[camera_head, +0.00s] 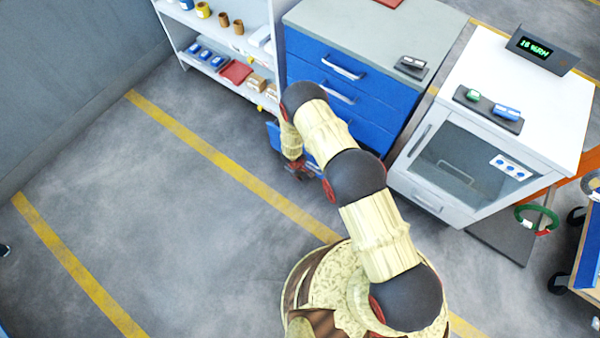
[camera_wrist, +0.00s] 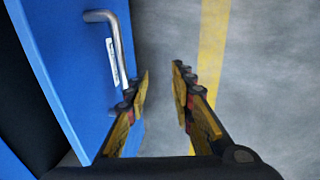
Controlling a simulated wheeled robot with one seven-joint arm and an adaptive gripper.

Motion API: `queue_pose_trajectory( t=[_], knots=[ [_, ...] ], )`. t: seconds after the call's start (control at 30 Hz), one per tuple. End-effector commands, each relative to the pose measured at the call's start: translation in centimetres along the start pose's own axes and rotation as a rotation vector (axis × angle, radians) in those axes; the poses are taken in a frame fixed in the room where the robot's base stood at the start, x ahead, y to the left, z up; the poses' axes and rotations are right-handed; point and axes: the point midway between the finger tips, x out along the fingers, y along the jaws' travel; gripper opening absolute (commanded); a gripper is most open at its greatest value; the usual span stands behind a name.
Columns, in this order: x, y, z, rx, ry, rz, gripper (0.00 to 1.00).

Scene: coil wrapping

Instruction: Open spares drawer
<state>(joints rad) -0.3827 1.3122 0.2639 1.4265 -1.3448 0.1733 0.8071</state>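The blue drawer cabinet (camera_head: 380,95) stands right of the shelf in the head view, with handles on its upper drawers. A low blue drawer (camera_head: 273,134) appears to stick out at its lower left, mostly hidden behind my arm. In the wrist view a blue drawer front (camera_wrist: 68,60) has a metal bar handle (camera_wrist: 121,50) and a white label too small to read. A dark gap shows behind this front. My gripper (camera_wrist: 160,80) is open and empty. Its left finger is close beside the drawer front, near the handle's lower end; contact cannot be told. The gripper (camera_head: 299,172) is low in the head view.
A white shelf (camera_head: 222,80) with cups and small boxes stands left of the cabinet. A white oven-like unit (camera_head: 480,130) with a display (camera_head: 541,49) stands to the right. Grey floor (camera_head: 170,215) with yellow lines is clear at the left.

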Motion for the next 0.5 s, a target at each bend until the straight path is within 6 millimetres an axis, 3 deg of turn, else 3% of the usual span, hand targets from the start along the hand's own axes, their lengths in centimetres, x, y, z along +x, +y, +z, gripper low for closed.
queue_pose_trajectory(
  t=[0.37, 0.5],
  knots=[
    [0.0, -0.02, 0.01, 0.0, 0.0, 0.0, 0.01],
    [0.0, -0.02, 0.01, 0.0, 0.0, 0.0, 0.0]
  ],
)
